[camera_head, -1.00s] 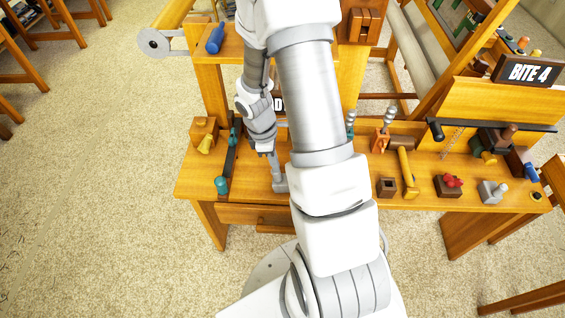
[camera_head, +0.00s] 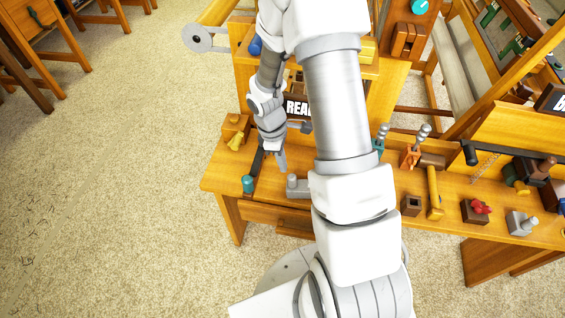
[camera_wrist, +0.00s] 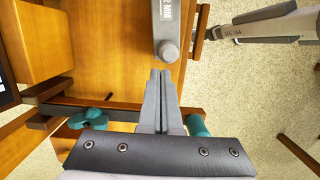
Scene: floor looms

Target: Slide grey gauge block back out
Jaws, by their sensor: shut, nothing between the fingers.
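The grey gauge block (camera_head: 299,188) lies near the front edge of the wooden bench, with a round knob on its end. My arm hides its right part in the head view. In the wrist view the block (camera_wrist: 167,28) shows at top centre with pale "2 MM" lettering, its knob end toward my fingers. My gripper (camera_wrist: 161,73) has its two fingers together and empty, just short of the knob, with a small gap visible. In the head view my gripper (camera_head: 283,169) points down over the bench, left of the block.
A dark bar with a teal knob (camera_head: 249,184) lies left of my gripper. A wooden block with a yellow piece (camera_head: 236,140) stands behind it. A mallet (camera_head: 433,190), a small wooden box (camera_head: 411,206) and other tools stand to the right. Open floor lies in front.

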